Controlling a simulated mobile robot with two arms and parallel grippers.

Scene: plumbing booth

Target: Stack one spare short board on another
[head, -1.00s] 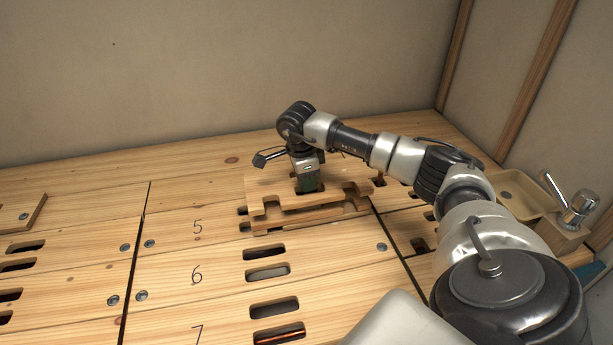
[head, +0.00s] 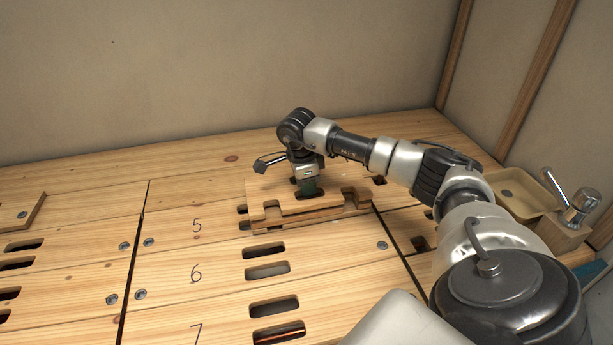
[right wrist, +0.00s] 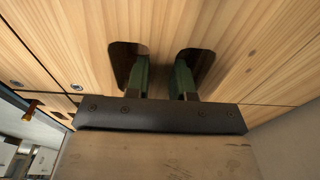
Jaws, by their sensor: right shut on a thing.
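My right gripper (head: 309,190) points down and is shut on a short wooden board (head: 268,190) with notched edges. In the right wrist view, its green fingers (right wrist: 161,70) reach into two slots, on either side of the wooden bar between them. A second short board (head: 283,223) lies right under the held board, with only its front edge and ends showing. The two look nearly aligned, one over the other. I cannot tell whether they touch across their whole faces. My left gripper is out of view.
The slotted plank bench (head: 220,250) carries numbers 5, 6 and 7 and several screws. A screwed-down board (head: 22,213) lies at the far left. A shallow wooden tray (head: 522,190) and a metal tap (head: 575,205) on a wood block stand at the right. A plain wall is behind.

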